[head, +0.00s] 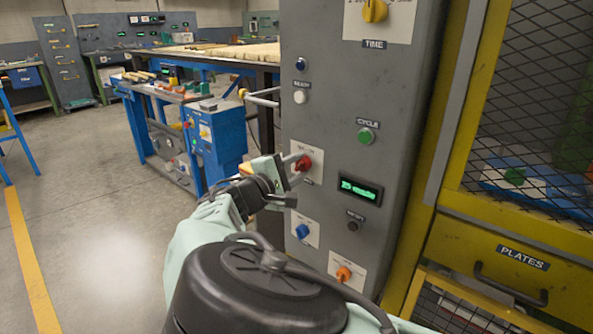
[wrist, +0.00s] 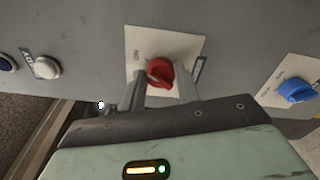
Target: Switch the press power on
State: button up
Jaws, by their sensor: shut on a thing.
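A red rotary knob (head: 304,163) on a white plate sits on the grey front of the press control cabinet (head: 335,105). The knob also shows in the wrist view (wrist: 159,72), between my two fingers. My gripper (head: 297,169) is shut on this knob, one finger on each side. The writing on its plate is small, turned and partly hidden by the fingers, so I cannot read the knob's setting. A lit green display (head: 360,190) is to the right of the knob.
A yellow dial (head: 374,10) labelled TIME, a green CYCLE button (head: 366,135), a blue knob (head: 302,231) and an orange knob (head: 343,273) share the panel. A metal handle (head: 262,97) juts out left. A yellow mesh frame (head: 470,110) stands right.

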jog(key=o, duration=1)
jog(key=v, duration=1.7)
jog(key=shift+s+a+f+b, duration=0.1)
jog(key=shift+s+a+b, duration=0.1)
jog(key=shift+b, duration=0.15)
